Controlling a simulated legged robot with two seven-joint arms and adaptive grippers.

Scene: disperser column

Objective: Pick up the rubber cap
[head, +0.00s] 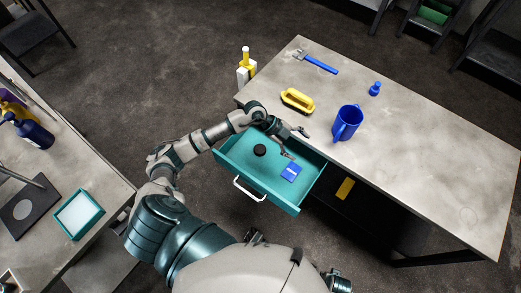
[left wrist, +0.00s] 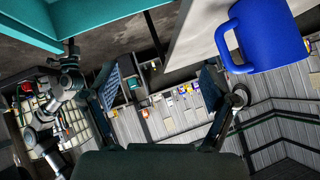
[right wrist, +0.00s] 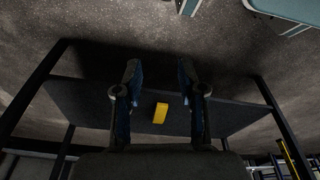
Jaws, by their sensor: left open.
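A small round black cap, which looks like the rubber cap (head: 260,150), lies in the open teal drawer (head: 233,160), towards its left side. My left gripper (head: 299,145) is over the drawer's right part, apart from the cap and to its right. Its two fingers are spread with nothing between them, as the left wrist view (left wrist: 160,85) also shows. The cap is not visible in that view. My right gripper (right wrist: 158,72) shows in the right wrist view with its fingers apart and empty, facing a dark lower shelf.
A blue box (head: 291,172) lies in the drawer near my left gripper. On the table (head: 420,160) are a blue mug (head: 347,122), a yellow brush-like object (head: 297,100), a blue-handled wrench (head: 317,62) and a small blue bottle (head: 375,89). A yellow block (right wrist: 160,113) rests on the lower shelf.

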